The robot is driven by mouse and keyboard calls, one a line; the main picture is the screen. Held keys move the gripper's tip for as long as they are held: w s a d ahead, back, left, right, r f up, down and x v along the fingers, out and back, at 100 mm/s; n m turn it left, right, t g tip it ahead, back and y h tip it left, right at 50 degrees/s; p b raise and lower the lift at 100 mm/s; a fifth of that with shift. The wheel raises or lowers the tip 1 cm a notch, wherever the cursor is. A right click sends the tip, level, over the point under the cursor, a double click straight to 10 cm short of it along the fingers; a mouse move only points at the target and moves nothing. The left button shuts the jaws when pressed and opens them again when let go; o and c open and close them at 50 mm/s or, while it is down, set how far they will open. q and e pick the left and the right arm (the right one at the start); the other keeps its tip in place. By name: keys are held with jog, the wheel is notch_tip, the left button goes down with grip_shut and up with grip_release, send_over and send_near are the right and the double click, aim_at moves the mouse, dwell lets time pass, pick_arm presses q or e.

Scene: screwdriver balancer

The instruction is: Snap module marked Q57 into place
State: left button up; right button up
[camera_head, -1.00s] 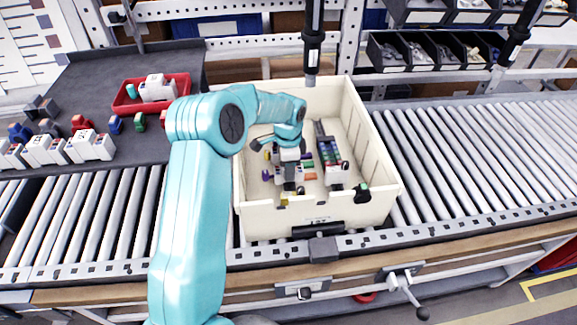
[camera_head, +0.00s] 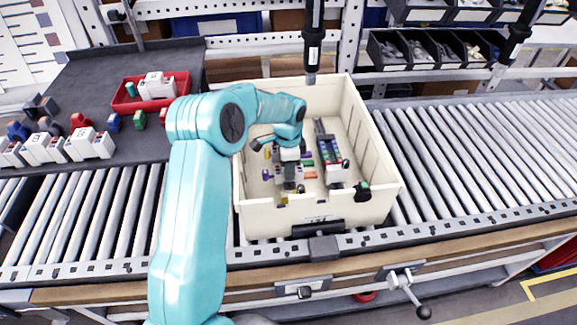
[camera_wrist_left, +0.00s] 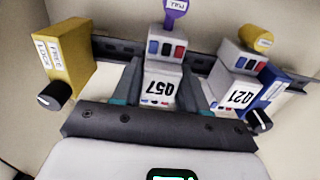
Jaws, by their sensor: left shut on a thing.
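The white module marked Q57 (camera_wrist_left: 160,85) is between the fingers of my left gripper (camera_wrist_left: 152,92) in the left wrist view. The gripper is shut on it. The module stands against a dark rail (camera_wrist_left: 115,47), with a purple PULL tag (camera_wrist_left: 175,8) behind its far end. A module marked Q21 (camera_wrist_left: 232,82) sits to its right on the same rail, apart from it. In the head view my left gripper (camera_head: 289,165) is down inside the cream bin (camera_head: 245,215), and the arm partly hides the module there. Whether the module is fully seated cannot be told. My right gripper is not in view.
A yellow block with a black knob (camera_wrist_left: 65,60) stands left of the gripper; a blue one (camera_wrist_left: 266,95) stands close right. A second rail with coloured modules (camera_head: 330,155) lies beside it. A red tray (camera_head: 128,100) and loose modules (camera_head: 88,144) lie on the dark bench.

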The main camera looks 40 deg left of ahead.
pick_arm(q)
jog(key=shift+f, duration=0.3)
dwell(0.4)
jog(key=o, duration=1.2)
jog(key=shift+o, duration=0.2)
notch_tip(320, 180, up, 16)
jog(key=shift+r, duration=0.2)
notch_tip(320, 180, up, 12)
jog(key=p, duration=1.2)
